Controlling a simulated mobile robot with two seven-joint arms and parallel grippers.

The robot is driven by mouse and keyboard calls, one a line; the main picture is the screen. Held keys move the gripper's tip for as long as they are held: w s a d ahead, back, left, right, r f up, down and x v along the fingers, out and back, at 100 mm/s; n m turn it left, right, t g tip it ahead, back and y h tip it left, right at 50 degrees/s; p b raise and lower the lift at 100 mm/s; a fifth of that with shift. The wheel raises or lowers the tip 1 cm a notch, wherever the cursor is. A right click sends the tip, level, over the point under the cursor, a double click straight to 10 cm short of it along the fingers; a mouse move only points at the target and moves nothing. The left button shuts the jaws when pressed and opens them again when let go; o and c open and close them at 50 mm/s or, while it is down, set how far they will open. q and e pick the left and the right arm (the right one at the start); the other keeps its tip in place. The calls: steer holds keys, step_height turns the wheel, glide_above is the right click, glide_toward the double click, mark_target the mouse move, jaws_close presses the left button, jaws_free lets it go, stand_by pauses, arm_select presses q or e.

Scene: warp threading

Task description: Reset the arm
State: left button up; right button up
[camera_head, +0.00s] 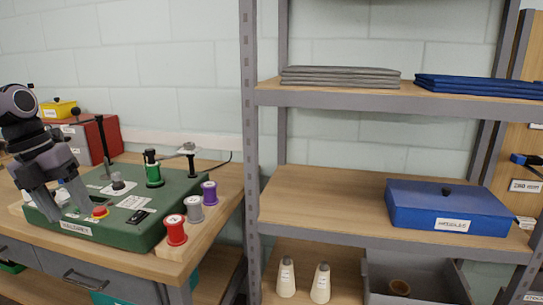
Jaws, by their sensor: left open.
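My left gripper (58,203) comes in from the left, above the left part of the green machine (130,232) on the workbench. Its jaws are open and point down, with nothing visible between them. I cannot tell whether the fingertips touch the machine. The machine has a green spool (153,173) on top, upright posts and a red button (100,212) close to the right of the gripper. My right gripper is not in view.
Red (176,232), grey (195,211) and purple (210,194) spools stand along the bench's right edge. A red box (90,141) stands behind the machine. A grey metal shelf (330,209) to the right holds a blue needles box (446,207), folded cloths and white cones.

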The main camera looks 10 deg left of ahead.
arm_select(q)
steer(key=s+a+f+n+t+h, duration=0.2)
steer(key=f+n+t+h, duration=0.1)
steer(key=f, duration=0.5)
steer(key=s+a+f+n+t+h, duration=0.1)
steer(key=s+f+n+t+h, duration=0.15)
steer(key=f, duration=0.45)
steer(key=s+d+f+n+t+y+p, duration=0.1)
steer(key=s+d+f+n+t, duration=0.15)
steer(key=f+n, duration=0.35)
steer(key=s+d+f+n+t+y, duration=0.1)
steer(key=s+d+f+n+t, duration=0.2)
steer(key=f, duration=0.5)
steer(key=s+d+f+n+y, duration=0.2)
steer(key=s+d+f+n, duration=0.2)
steer(key=d+n, duration=0.4)
steer(key=s+d+f+n+g+y+p, duration=0.1)
steer(key=s+d+f+n, duration=0.3)
steer(key=d+n, duration=0.4)
steer(key=d, duration=0.6)
steer(key=shift+d+f+g+y, duration=0.15)
steer(key=shift+f+g+y, duration=0.1)
steer(key=shift+g+y, duration=0.1)
steer(key=shift+s, duration=0.1)
